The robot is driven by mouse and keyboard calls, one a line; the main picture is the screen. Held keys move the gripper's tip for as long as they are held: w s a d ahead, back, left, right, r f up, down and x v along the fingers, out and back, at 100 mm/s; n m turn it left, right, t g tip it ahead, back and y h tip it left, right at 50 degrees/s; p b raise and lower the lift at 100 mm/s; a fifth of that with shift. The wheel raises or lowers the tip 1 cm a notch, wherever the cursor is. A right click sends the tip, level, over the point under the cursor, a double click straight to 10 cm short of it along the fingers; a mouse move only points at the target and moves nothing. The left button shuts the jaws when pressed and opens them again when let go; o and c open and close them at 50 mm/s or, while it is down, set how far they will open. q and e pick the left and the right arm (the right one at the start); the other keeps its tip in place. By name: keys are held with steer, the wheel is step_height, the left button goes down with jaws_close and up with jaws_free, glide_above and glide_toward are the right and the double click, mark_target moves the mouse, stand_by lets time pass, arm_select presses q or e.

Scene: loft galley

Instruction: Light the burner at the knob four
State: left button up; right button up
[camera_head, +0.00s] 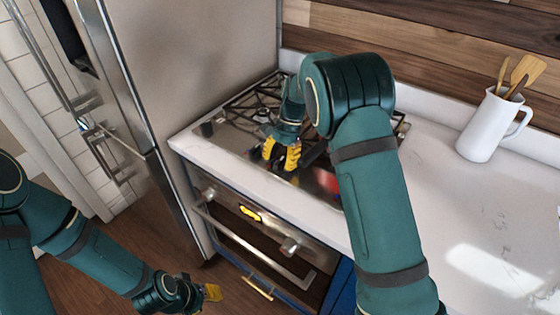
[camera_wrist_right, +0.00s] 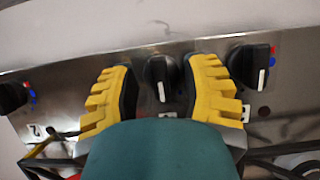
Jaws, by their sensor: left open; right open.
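The gas hob (camera_head: 232,138) is set in the white counter, with black grates. In the right wrist view a steel strip (camera_wrist_right: 80,58) carries black knobs: one at left (camera_wrist_right: 12,97), one in the middle (camera_wrist_right: 160,75) and one at right (camera_wrist_right: 250,65). Red and blue marks sit beside the outer two. The labels are too unclear to tell which is knob four. My right gripper (camera_head: 281,157) is open, its yellow fingers on either side of the middle knob (camera_wrist_right: 162,75), with gaps between. The knob's white line points down the picture. My left gripper (camera_head: 207,292) is open and empty, low over the floor.
An oven (camera_head: 250,235) with a long handle is below the hob. A steel fridge (camera_head: 190,60) stands at left. A white jug (camera_head: 487,128) with wooden utensils is on the counter at right. My right arm hides part of the hob. The counter's right side is clear.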

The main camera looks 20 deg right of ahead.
jaws_close()
